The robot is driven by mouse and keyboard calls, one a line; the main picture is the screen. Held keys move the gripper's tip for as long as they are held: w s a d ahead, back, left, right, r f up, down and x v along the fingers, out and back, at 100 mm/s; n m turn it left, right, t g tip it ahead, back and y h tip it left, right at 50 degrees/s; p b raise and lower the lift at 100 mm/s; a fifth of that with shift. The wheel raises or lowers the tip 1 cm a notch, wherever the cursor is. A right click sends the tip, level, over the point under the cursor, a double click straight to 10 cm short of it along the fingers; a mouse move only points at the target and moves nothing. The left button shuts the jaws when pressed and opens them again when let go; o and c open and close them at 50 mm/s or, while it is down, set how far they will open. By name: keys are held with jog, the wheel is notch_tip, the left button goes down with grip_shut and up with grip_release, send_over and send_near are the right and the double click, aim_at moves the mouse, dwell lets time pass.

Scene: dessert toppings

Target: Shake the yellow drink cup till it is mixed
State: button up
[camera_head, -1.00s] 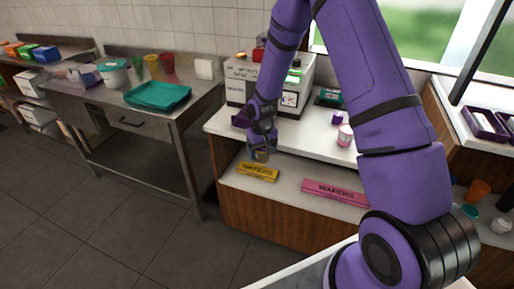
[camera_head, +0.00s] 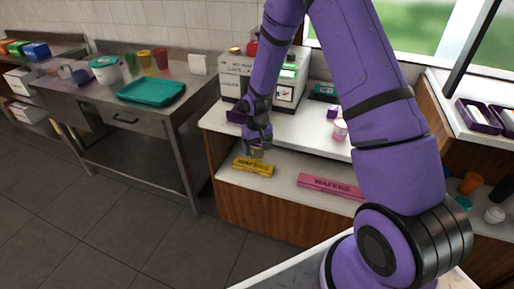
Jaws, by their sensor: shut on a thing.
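My gripper (camera_head: 257,151) points down over the lower white shelf of the counter. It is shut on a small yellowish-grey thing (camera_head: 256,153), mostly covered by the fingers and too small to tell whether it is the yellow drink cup. The held thing is just above or behind a yellow wafers box (camera_head: 253,167); I cannot tell whether they touch. A yellow cup (camera_head: 144,58) stands upright beside a red cup (camera_head: 161,58) on the steel table at the left, far from my gripper.
A pink wafers box (camera_head: 331,187) lies on the shelf to the right. A white machine (camera_head: 237,75) and a pink-and-white tub (camera_head: 340,130) stand on the counter above. A teal tray (camera_head: 151,92) is on the steel table. Grey floor is clear at lower left.

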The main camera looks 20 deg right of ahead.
notch_tip(320, 180, up, 7)
jog(key=shift+f, duration=0.1)
notch_tip(320, 180, down, 7)
jog(key=shift+w+r, duration=0.1)
jog(key=shift+r, duration=0.2)
